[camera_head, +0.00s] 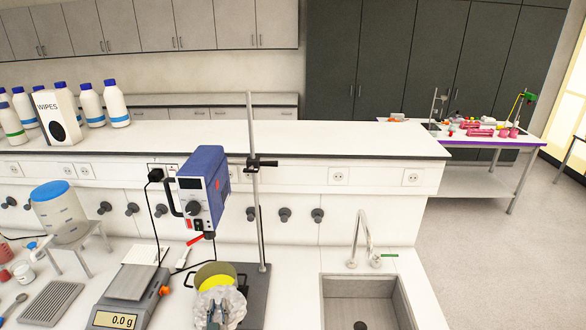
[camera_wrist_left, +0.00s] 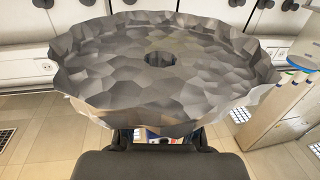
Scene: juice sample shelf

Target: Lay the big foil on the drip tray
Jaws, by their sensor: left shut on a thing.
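The big foil (camera_head: 224,298) is a crumpled, silvery sheet at the bottom middle of the head view. In the left wrist view the foil (camera_wrist_left: 110,75) is a wide, faceted round piece with a raised ragged rim and a dark hole in its middle. My left gripper (camera_head: 218,318) is shut on its near edge; the fingertips are partly hidden by the foil. The drip tray (camera_head: 52,304) looks to be the grey ribbed plate on the bench at lower left, apart from the foil, with nothing on it. My right gripper is not in view.
A pot with a yellowish inside (camera_head: 213,273) stands just behind the foil, under a blue stirrer (camera_head: 203,190) on a stand rod (camera_head: 254,200). A balance (camera_head: 130,295) lies between foil and tray. A blue-lidded container (camera_head: 58,210) stands behind the tray. A sink (camera_head: 365,300) is at right.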

